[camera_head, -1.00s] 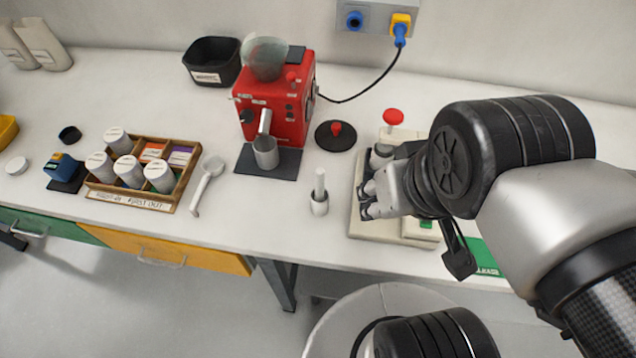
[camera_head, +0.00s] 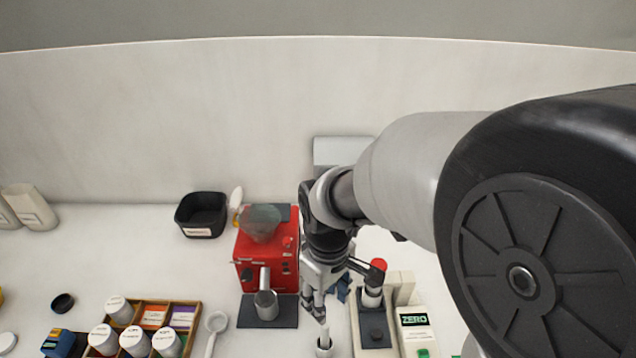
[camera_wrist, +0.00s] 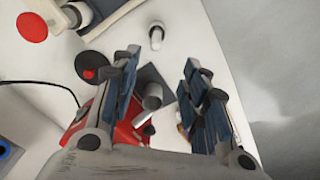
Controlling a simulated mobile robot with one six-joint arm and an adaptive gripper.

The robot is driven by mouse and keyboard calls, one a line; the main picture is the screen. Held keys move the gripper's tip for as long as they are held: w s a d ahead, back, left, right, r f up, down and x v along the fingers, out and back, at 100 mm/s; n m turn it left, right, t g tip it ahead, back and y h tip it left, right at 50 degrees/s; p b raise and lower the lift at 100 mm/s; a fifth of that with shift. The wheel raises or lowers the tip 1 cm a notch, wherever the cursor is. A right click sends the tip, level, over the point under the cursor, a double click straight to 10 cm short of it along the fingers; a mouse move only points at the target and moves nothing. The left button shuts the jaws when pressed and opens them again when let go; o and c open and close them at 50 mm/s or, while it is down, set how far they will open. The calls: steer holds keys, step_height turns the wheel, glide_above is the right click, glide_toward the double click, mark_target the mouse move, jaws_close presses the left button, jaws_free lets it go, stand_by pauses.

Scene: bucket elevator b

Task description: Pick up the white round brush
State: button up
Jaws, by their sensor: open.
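A white upright handle (camera_head: 324,338) stands in a small grey cup on the bench, right of the red grinder. I take it for the white round brush; its lower end is hidden in the cup. In the wrist view the brush (camera_wrist: 156,36) shows near the top, just beyond the fingertips. My gripper (camera_head: 316,310) points down close above the brush. In the wrist view my gripper (camera_wrist: 163,62) is open, with nothing between its fingers.
The red grinder (camera_head: 250,262) with a metal cup stands left of my gripper. A press-like device with a red knob (camera_head: 379,265) stands close on the right. A black bin (camera_head: 203,212) is behind, and a tray of white jars (camera_head: 183,304) and a white spoon (camera_head: 215,322) lie left.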

mark_target(325, 333)
step_height(325, 333, down, 11)
steer(key=b, duration=0.3)
steer(key=shift+f, duration=0.2)
steer(key=shift+w+f+b, duration=0.2)
steer(key=shift+f+b, duration=0.2)
steer(key=shift+f, duration=1.1)
steer(key=shift+w+f+b, duration=0.2)
steer(key=shift+f+b, duration=0.15)
steer(key=shift+f, duration=1.1)
jaws_close()
